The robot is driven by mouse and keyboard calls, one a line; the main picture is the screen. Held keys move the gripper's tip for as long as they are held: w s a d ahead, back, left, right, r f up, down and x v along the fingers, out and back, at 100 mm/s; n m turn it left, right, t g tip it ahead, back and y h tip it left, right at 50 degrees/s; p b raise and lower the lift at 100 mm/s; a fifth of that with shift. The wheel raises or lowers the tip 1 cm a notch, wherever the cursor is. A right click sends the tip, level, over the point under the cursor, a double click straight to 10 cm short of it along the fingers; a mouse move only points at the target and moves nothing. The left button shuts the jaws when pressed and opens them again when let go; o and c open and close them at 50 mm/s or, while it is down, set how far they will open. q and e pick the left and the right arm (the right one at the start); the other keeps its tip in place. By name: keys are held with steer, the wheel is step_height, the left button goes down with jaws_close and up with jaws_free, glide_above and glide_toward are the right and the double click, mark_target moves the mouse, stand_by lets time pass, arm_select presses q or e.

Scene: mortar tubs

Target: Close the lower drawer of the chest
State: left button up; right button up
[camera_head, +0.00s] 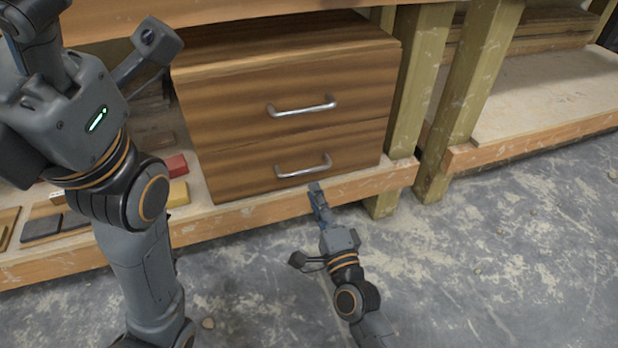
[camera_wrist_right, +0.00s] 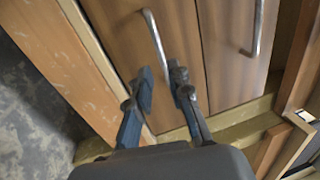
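The wooden chest (camera_head: 286,39) stands on a low shelf and has two drawers with silver bar handles. The lower drawer (camera_head: 240,172) shows its front nearly level with the upper drawer (camera_head: 230,112); I cannot tell if a small gap is left. My right gripper (camera_head: 317,192) is just below and in front of the lower handle (camera_head: 303,167). In the right wrist view its fingertips (camera_wrist_right: 162,80) are apart with nothing between them, close to the lower drawer's front and its handle (camera_wrist_right: 155,45). My left arm is at the left; its fingers are not clearly visible.
The shelf's front edge (camera_head: 265,212) runs under the chest. Wooden posts (camera_head: 466,100) stand to the right. Red and yellow blocks (camera_head: 177,193) lie on the shelf at the left, near my left arm.

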steer(key=v, duration=0.4)
steer(key=shift+s, duration=0.2)
